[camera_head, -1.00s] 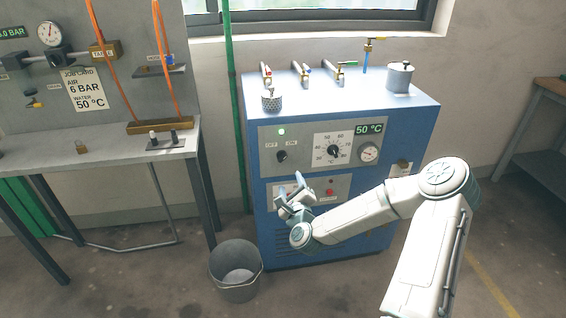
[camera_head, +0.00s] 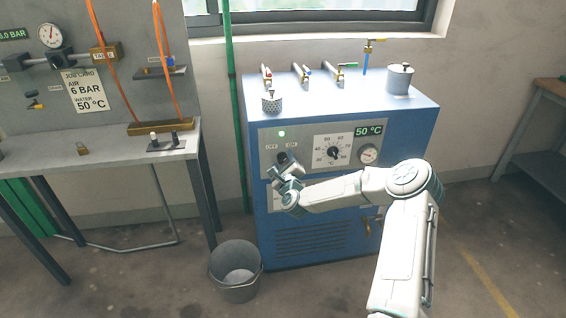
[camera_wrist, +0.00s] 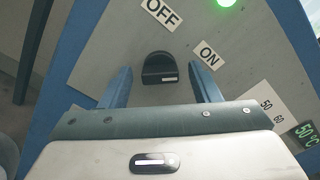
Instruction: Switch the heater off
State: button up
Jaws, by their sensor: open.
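The heater (camera_head: 330,232) is a blue cabinet with a grey control panel. Its black rotary switch (camera_wrist: 160,69) sits between the OFF label (camera_wrist: 162,12) and the ON label (camera_wrist: 209,54); its pale mark is on the side toward ON. A green lamp (camera_head: 281,133) is lit above the switch. My gripper (camera_wrist: 161,84) is open, its two fingers either side of the switch and apart from it in the wrist view. In the head view my gripper (camera_head: 284,162) is at the panel and partly covers the switch.
A temperature dial (camera_head: 334,152), a 50 °C display (camera_head: 369,131) and a round gauge (camera_head: 368,154) are right of the switch. Several taps line the heater's top. A bucket (camera_head: 236,270) stands on the floor at front left, and a workbench (camera_head: 110,150) is at left.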

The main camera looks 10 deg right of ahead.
jog(key=shift+w, duration=0.1)
jog(key=c, duration=1)
jog(key=shift+f+n+b, duration=0.1)
jog(key=shift+n+b, duration=0.2)
jog(key=n+b, duration=0.3)
jog(key=shift+a+f+b, duration=0.1)
jog(key=shift+b, duration=0.25)
jog(key=n+b, duration=0.5)
jog(key=shift+n+b, duration=0.3)
jog(key=shift+n, duration=0.1)
jog(key=n+b, duration=0.4)
jog(key=shift+b, duration=0.35)
jog(key=n+b, duration=0.4)
jog(key=shift+n, duration=0.4)
